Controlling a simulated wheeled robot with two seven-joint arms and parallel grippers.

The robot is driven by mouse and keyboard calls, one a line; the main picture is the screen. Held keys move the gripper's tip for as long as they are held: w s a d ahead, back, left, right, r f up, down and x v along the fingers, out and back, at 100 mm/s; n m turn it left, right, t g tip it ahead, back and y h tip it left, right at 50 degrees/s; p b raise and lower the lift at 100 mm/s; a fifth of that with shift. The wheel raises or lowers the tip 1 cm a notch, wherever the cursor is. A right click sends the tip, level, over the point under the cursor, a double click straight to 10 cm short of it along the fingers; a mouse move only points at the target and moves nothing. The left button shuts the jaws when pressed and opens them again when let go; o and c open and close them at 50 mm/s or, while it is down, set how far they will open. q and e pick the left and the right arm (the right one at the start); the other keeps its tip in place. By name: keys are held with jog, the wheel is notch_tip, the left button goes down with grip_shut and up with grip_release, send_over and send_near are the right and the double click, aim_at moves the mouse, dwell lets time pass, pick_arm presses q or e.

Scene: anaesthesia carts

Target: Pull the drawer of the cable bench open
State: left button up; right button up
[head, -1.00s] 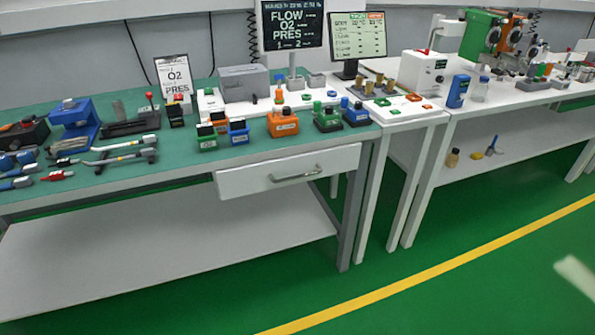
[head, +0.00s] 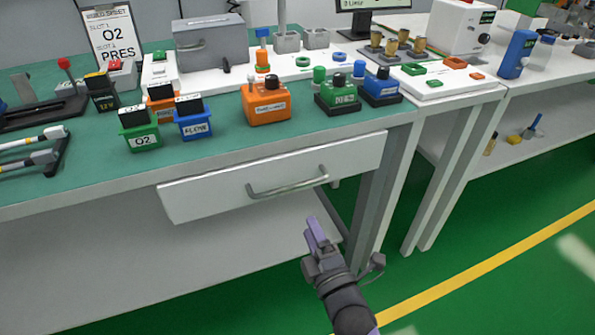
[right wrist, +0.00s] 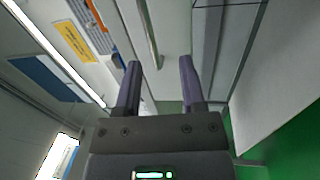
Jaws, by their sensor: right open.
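The white drawer (head: 215,196) sits under the green-topped bench (head: 60,195) in the head view. Its front looks shut or nearly so; I cannot tell exactly. A grey bar handle (head: 288,188) runs across the drawer front. My right gripper (head: 316,235) is below and a little right of the handle, apart from it. In the right wrist view its two dark purple fingers (right wrist: 158,85) are open with nothing between them. A pale bar that looks like the handle (right wrist: 150,40) shows beyond the fingertips. My left gripper is not in view.
An orange box (head: 268,103), a green box (head: 337,97) and other small blocks stand on the bench top above the drawer. A bench leg (head: 380,205) stands right of the drawer. The green floor (head: 440,275) in front is clear.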

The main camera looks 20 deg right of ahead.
aim_at(294, 185)
jog(key=shift+n+t, duration=0.3)
jog(key=w+r+b, duration=0.1)
jog(key=w, duration=0.2)
jog(key=w+r, duration=0.1)
jog(key=w, duration=0.2)
jog(key=w+r+b, duration=0.1)
jog(key=w, duration=0.2)
jog(key=shift+w+a+b, duration=0.1)
jog(key=shift+w+b, duration=0.2)
jog(key=shift+w+r, duration=0.1)
jog(key=shift+w, duration=0.05)
jog(key=shift+c, duration=0.2)
grip_shut()
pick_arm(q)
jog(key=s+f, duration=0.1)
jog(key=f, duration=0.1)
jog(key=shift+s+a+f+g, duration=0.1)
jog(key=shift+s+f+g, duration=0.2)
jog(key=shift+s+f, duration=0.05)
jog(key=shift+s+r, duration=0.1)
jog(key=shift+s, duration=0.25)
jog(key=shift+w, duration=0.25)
